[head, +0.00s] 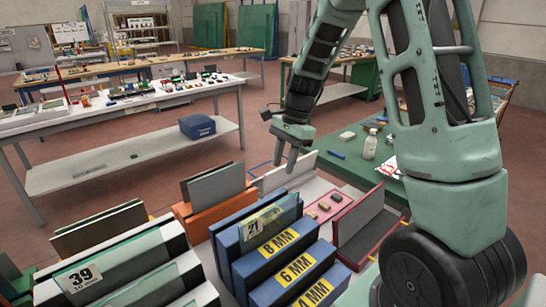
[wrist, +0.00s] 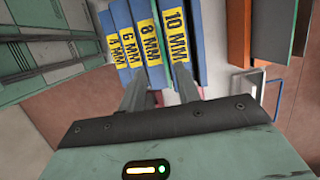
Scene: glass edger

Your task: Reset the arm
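My gripper (head: 287,158) hangs at the end of my raised arm, fingers pointing down, above and behind the blue rack in the head view. In the wrist view my gripper (wrist: 160,82) shows two grey fingers spread apart with nothing held between them. The fingertips overlap the blue rack (wrist: 195,28) in that picture, with its yellow 4 MM, 6 MM, 8 MM and 10 MM labels. I see no contact between the fingers and the rack.
The blue rack (head: 229,262) holds a glass pane (head: 270,222) tagged 21. A pane tagged 39 (head: 125,270) stands in the rack at left. An orange holder (head: 217,212), a pink tray (head: 322,207) and a green table (head: 343,160) are near. Red floor is open at left.

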